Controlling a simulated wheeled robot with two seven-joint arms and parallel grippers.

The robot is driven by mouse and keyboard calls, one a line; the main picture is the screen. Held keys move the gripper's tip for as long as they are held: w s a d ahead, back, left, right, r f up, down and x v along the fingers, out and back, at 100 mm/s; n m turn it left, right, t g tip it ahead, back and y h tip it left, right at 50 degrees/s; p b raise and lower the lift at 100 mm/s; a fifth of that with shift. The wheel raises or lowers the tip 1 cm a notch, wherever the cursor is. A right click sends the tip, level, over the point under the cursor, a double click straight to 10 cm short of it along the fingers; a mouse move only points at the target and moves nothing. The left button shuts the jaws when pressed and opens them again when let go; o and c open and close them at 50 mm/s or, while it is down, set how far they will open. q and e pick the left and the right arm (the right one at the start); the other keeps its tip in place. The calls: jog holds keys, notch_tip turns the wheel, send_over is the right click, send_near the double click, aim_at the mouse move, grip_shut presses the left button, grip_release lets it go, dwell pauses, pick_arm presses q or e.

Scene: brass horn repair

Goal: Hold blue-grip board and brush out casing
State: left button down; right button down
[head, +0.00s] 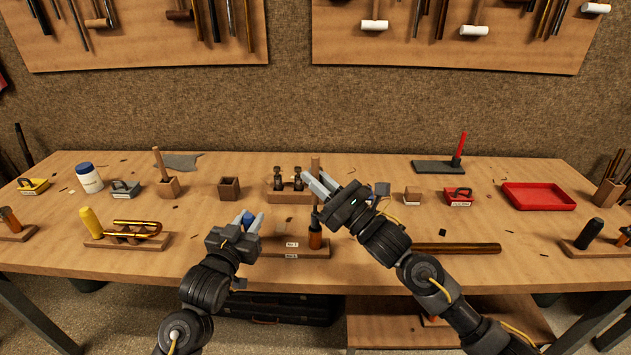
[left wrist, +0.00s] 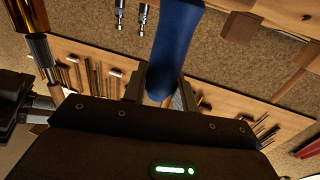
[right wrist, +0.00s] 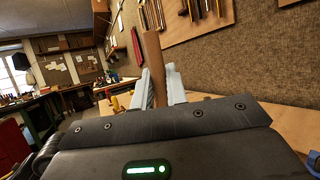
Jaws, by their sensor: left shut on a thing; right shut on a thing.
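A copper-orange casing (head: 316,238) stands upright at the board's right part. My right gripper (head: 318,186) is shut on the brush's wooden handle (head: 316,164), above the casing. The handle also shows upright between the fingers in the right wrist view (right wrist: 153,62). The brush's lower end is largely hidden, so its depth in the casing is unclear.
Behind the grippers stand a wooden block (head: 276,196) with dark valves and a small wooden box (head: 229,188). A brass tube rests on a wooden stand (head: 100,240) at left. A red tray (head: 538,196) lies at right. A dark rod (head: 456,248) lies near the front edge.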

aim_at(317, 157)
jog(key=shift+f, duration=0.25)
dwell(0.4)
jog(key=shift+f, duration=2.3)
jog(key=shift+r, duration=2.65)
jog(key=shift+r, duration=2.4)
